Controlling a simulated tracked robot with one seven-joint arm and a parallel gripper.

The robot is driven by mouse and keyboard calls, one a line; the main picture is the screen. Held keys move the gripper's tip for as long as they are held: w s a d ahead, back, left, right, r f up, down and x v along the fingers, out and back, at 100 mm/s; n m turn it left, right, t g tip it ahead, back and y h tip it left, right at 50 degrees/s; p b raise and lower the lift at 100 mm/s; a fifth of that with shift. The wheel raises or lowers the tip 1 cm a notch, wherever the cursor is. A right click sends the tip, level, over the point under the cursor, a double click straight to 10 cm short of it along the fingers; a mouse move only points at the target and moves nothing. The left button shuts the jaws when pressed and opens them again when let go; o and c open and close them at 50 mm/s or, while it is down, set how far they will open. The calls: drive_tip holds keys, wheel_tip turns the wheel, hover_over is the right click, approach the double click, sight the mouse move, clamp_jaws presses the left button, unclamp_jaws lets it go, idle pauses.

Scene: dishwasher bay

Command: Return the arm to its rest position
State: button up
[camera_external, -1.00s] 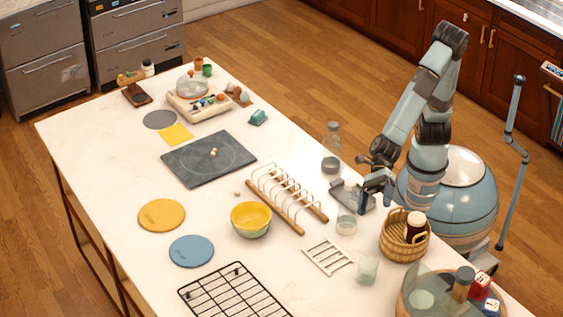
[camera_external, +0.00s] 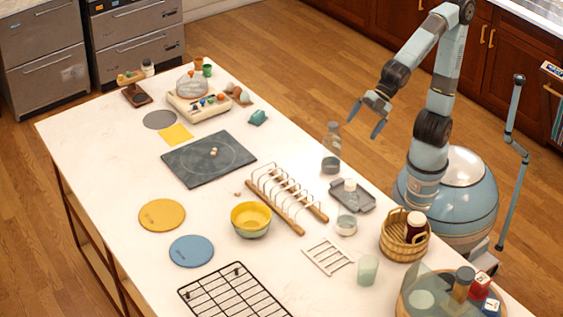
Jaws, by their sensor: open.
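My gripper (camera_external: 365,122) hangs raised in the air beyond the counter's right edge, to the right of the clear bottle. Its two dark fingers are spread and nothing is between them. My arm is bent, with its forearm reaching up from the gripper to a high elbow near the top of the picture. The gripper is apart from everything on the counter (camera_external: 104,184).
A tall clear bottle (camera_external: 332,140) stands near the gripper at the counter edge. A wooden rack (camera_external: 288,198), a glass jar (camera_external: 346,225) and a wicker basket (camera_external: 403,243) stand nearby. Open wooden floor (camera_external: 310,60) lies behind the gripper.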

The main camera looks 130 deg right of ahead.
drive_tip(key=s+d+f+m+g, duration=0.1)
drive_tip(key=s+m+g, duration=0.1)
drive_tip(key=s+m, duration=0.3)
drive_tip(key=s+d+f+m+g+h, duration=0.1)
drive_tip(key=s+m, duration=0.4)
drive_tip(key=s, duration=0.8)
drive_tip(key=shift+d+f+g, duration=0.2)
drive_tip(key=shift+d+g, duration=0.1)
drive_tip(key=shift+g, duration=0.2)
